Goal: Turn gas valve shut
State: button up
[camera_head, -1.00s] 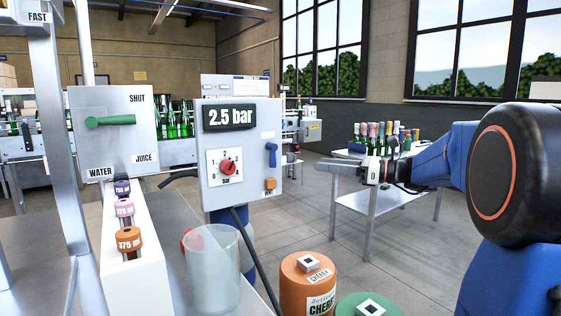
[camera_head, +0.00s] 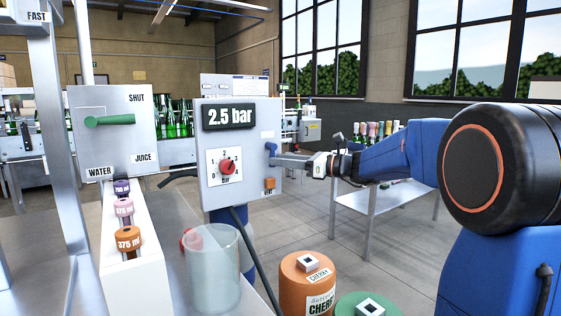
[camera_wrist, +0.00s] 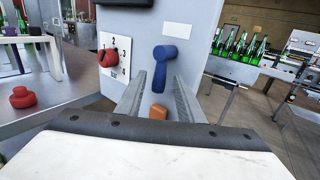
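The blue valve lever (camera_head: 271,149) is on the right side of the grey panel (camera_head: 212,180), whose display (camera_head: 230,116) reads 2.5 bar. In the wrist view the lever (camera_wrist: 161,66) has a round hub at upper right, and its handle slants down to the left.
A red pressure knob (camera_head: 228,167) is left of the lever. An orange vent button (camera_head: 269,184) sits below it. A glass cylinder (camera_head: 212,270) and an orange canister (camera_head: 306,285) stand below in front. A bottle table (camera_head: 372,205) is behind my arm.

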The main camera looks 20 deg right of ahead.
jog(key=shift+w+a, duration=0.25)
jog(key=shift+a, duration=0.05)
grip_shut()
jog(key=shift+r, duration=0.1)
jog(key=shift+w+d+r+n+h, duration=0.1)
jog(key=shift+d+r+n+h, duration=0.3)
jog(key=shift+r+n+h, duration=1)
jog(key=shift+w+d+r+n+h, duration=0.15)
jog(key=shift+d+r+n+h, duration=0.25)
jog(key=shift+n+h, duration=1.9)
jog(key=shift+w+d+r+n+h, duration=0.1)
jog(key=shift+d+r+n+h, duration=0.25)
jog(key=shift+r+n+h, duration=1)
jog(key=shift+f+n+h, duration=0.4)
jog(key=shift+n+h, duration=0.05)
jog(key=shift+n, duration=0.1)
